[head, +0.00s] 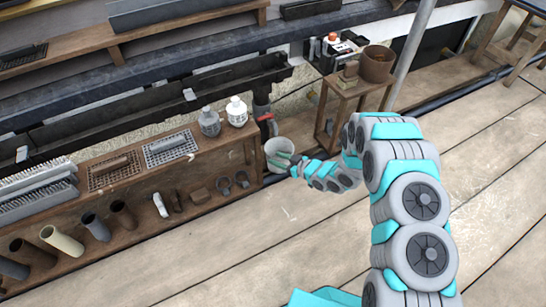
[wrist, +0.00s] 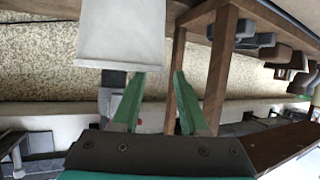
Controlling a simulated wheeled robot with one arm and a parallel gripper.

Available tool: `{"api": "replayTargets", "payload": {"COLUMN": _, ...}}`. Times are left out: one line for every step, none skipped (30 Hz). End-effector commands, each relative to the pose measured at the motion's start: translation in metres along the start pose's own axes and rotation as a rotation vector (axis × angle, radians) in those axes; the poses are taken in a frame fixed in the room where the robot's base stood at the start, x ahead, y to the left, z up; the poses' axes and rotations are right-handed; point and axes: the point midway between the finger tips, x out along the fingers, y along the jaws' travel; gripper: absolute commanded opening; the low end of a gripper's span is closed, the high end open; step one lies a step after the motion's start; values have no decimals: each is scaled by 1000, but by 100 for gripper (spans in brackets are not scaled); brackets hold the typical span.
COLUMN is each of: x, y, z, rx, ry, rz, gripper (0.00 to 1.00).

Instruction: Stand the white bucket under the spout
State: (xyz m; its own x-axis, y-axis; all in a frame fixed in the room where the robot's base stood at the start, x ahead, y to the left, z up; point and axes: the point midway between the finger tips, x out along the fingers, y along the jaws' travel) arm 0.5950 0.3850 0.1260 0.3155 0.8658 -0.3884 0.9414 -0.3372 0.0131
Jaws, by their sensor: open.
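The white bucket (head: 279,146) stands upright at the right end of the tool bench, just below and beside the dark downpipe (head: 262,102) with a red part (head: 266,117). Whether its mouth is exactly under the spout I cannot tell.
A wooden bench (head: 222,147) to the left holds bottles, trays and several tubes. A small wooden stand (head: 335,107) with a brown pot (head: 376,64) is to the right, near a grey pole (head: 412,55). The plank floor (head: 220,255) in front is clear.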

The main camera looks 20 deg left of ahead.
Motion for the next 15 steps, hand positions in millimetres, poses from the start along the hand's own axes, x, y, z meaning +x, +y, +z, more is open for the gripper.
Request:
{"api": "replayTargets", "payload": {"x": -12, "y": 2, "z": -1, "rx": 1, "ry": -2, "rz": 3, "gripper": 44}}
{"api": "replayTargets", "payload": {"x": -19, "y": 2, "z": -1, "rx": 2, "ry": -3, "rz": 4, "gripper": 44}}
{"api": "replayTargets", "payload": {"x": -28, "y": 2, "z": -1, "rx": 2, "ry": -3, "rz": 3, "gripper": 44}}
{"api": "replayTargets", "payload": {"x": -34, "y": 2, "z": -1, "rx": 1, "ry": -2, "rz": 4, "gripper": 44}}
{"api": "replayTargets", "payload": {"x": -40, "y": 2, "z": -2, "rx": 0, "ry": 0, "rz": 4, "gripper": 44}}
{"api": "replayTargets", "payload": {"x": -47, "y": 2, "z": -2, "rx": 0, "ry": 1, "rz": 3, "gripper": 44}}
{"api": "replayTargets", "payload": {"x": -53, "y": 2, "z": -2, "rx": 1, "ry": 1, "rz": 4, "gripper": 44}}
{"api": "replayTargets", "payload": {"x": -58, "y": 2, "z": -1, "rx": 2, "ry": 0, "rz": 3, "gripper": 44}}
{"api": "replayTargets", "payload": {"x": -64, "y": 1, "z": 0, "rx": 2, "ry": -1, "rz": 2, "gripper": 44}}
{"api": "replayTargets", "payload": {"x": -68, "y": 1, "z": 0, "rx": 2, "ry": -2, "rz": 2, "gripper": 44}}
{"api": "replayTargets", "payload": {"x": -71, "y": 1, "z": 0, "rx": 2, "ry": -2, "rz": 2, "gripper": 44}}
{"api": "replayTargets", "payload": {"x": -75, "y": 1, "z": 0, "rx": 1, "ry": -2, "rz": 1, "gripper": 44}}
{"api": "replayTargets", "payload": {"x": -78, "y": 1, "z": 0, "rx": 0, "ry": -2, "rz": 2, "gripper": 44}}
{"api": "replayTargets", "payload": {"x": -80, "y": 1, "z": -1, "rx": 0, "ry": -2, "rz": 2, "gripper": 44}}
{"api": "replayTargets", "payload": {"x": -82, "y": 1, "z": -1, "rx": -1, "ry": -1, "rz": 2, "gripper": 44}}
